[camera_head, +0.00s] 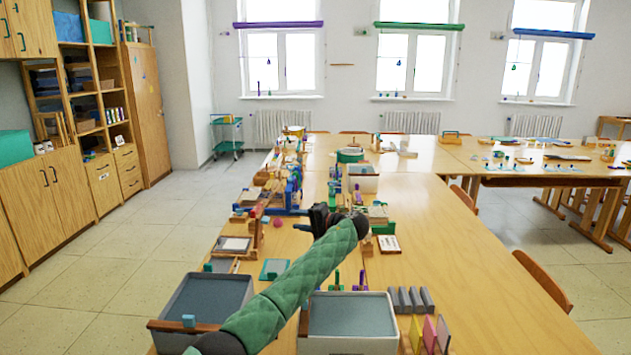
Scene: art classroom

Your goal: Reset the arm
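My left arm, in a green padded sleeve, reaches from the bottom left up over the long wooden table (470,290). Its dark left gripper (318,217) is over the middle of the table, close to a cluster of small art items. The fingers are small and dark, so whether they are open or shut, or hold anything, cannot be made out. My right arm and gripper are not in view.
Two grey-lined trays, a left one (222,290) and a right one (350,312), flank the arm. Grey blocks (409,299) and coloured upright pieces (429,333) stand at the right tray's side. The table's right side is clear. Chairs (541,281) line its right edge.

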